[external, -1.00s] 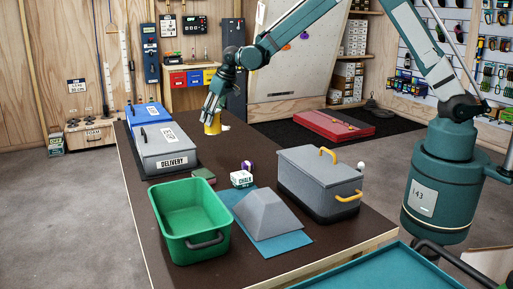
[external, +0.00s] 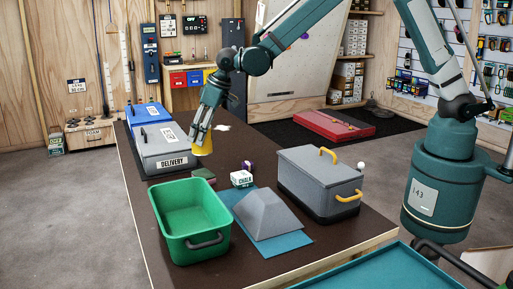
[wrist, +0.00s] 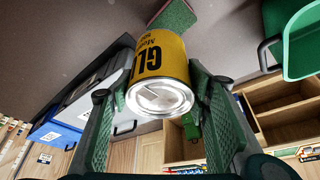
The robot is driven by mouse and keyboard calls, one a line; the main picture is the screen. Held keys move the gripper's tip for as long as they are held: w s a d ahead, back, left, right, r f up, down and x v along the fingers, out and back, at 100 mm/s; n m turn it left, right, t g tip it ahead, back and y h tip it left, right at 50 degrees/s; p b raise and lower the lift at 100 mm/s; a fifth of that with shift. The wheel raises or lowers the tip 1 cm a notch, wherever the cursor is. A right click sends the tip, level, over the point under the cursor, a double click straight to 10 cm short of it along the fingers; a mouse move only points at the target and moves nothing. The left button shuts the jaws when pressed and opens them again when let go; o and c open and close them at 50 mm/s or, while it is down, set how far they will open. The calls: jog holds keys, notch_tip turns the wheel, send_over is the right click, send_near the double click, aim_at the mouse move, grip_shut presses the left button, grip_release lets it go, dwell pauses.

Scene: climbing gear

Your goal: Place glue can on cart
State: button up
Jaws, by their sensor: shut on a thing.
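The yellow glue can (external: 203,148) hangs beneath my gripper (external: 200,137) in the external view, just right of the grey delivery box. In the wrist view the yellow can (wrist: 163,58), with black "GL" lettering and a bare metal end, sits between my two fingers (wrist: 160,95). My gripper is shut on it. The can appears to be above the dark table, but its exact height is hard to tell. A teal flat top with a raised rim (external: 385,268), probably the cart, shows at the bottom right, cut off by the frame.
On the dark table (external: 160,215) are a green bin (external: 190,215), a grey pyramid on a blue mat (external: 267,215), a grey box with yellow handles (external: 318,180), a chalk box (external: 241,179), a purple item (external: 248,165), a delivery box (external: 168,150) and a small white item (external: 222,127).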

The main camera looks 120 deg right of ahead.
jog(key=w+a+r+n+y, duration=0.1)
jog(key=w+a+n, duration=0.15)
jog(key=a, duration=1.85)
jog(key=w+a+r+n+y, duration=0.1)
jog(key=w+a+n, duration=0.15)
jog(key=a, duration=1.95)
jog(key=s+a+n+y, duration=0.1)
jog(key=s+a, duration=0.5)
jog(key=a, duration=0.6)
jog(key=s+a+n+p, duration=0.1)
jog(key=s+a+n, duration=0.2)
jog(key=a, duration=1)
jog(key=s+a+n+y, duration=0.1)
jog(key=s+a+n, duration=0.2)
jog(key=s+a, duration=0.6)
jog(key=a+r, duration=0.1)
jog(key=a, duration=0.2)
jog(key=shift+s+a+t+y, duration=0.3)
jog(key=shift+s+a, duration=0.05)
jog(key=shift+f, duration=0.1)
jog(key=shift+f, duration=2.9)
jog(key=shift+f, duration=0.1)
jog(key=shift+f, duration=1.95)
jog(key=shift+f+b, duration=0.15)
jog(key=shift+b, duration=0.15)
